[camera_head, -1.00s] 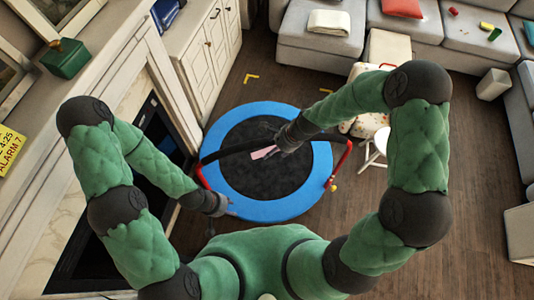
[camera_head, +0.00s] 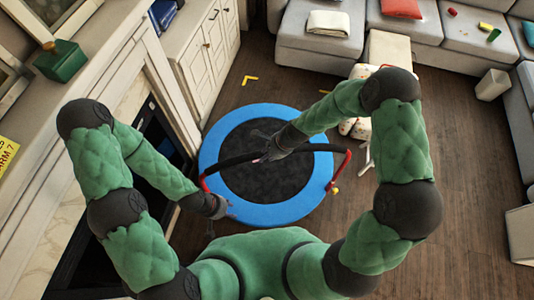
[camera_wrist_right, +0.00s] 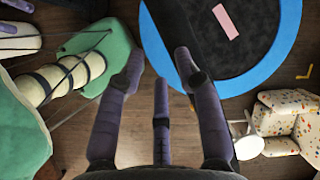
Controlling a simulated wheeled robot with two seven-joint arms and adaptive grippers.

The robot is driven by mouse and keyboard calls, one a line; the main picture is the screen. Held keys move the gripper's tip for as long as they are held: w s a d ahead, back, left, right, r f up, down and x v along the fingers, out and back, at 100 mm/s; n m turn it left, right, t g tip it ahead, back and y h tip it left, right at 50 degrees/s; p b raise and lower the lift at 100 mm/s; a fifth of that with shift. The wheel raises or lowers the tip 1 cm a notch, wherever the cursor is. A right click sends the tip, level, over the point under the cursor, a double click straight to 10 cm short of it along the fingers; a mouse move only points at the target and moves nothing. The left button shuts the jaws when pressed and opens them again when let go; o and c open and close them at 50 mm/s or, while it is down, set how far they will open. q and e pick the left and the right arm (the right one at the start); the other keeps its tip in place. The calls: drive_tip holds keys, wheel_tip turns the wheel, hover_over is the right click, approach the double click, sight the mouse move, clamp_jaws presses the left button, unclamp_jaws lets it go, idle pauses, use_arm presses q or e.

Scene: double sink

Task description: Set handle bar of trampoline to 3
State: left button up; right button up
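The trampoline has a blue ring (camera_head: 290,212) and a black mat (camera_head: 262,186). Its handle bar (camera_head: 315,147) is an arched black tube with red ends, standing over the mat. A yellow knob (camera_head: 335,190) sits by its right red end. My right gripper (camera_head: 272,147) is at the middle of the bar. In the right wrist view the bar (camera_wrist_right: 204,78) passes beside the right finger of my spread gripper (camera_wrist_right: 158,62); I cannot tell whether they touch. A pink patch (camera_wrist_right: 226,21) lies on the mat. My left gripper (camera_head: 220,207) is by the ring's lower left; its fingers are unclear.
A white cabinet (camera_head: 205,50) and a fireplace wall stand at the left, close to my left arm. A grey sofa (camera_head: 313,50) runs along the back. A speckled chair (camera_wrist_right: 290,122) stands right of the trampoline. Wooden floor is open at the right.

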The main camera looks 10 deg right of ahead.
drive_tip(key=shift+s, duration=0.2)
clamp_jaws()
drive_tip(key=shift+s+d, duration=0.2)
drive_tip(key=shift+s, duration=0.05)
drive_tip(key=o, duration=0.9)
unclamp_jaws()
use_arm(q)
drive_tip(key=shift+s+d, duration=0.2)
drive_tip(key=shift+s, duration=0.1)
use_arm(e)
drive_tip(key=shift+o, duration=1)
drive_tip(key=shift+w+a, duration=0.1)
drive_tip(key=shift+w, duration=0.05)
use_arm(q)
drive_tip(key=shift+s+r, duration=0.1)
drive_tip(key=shift+s, duration=0.25)
use_arm(e)
drive_tip(key=v, duration=1.2)
drive_tip(key=shift+w, duration=0.1)
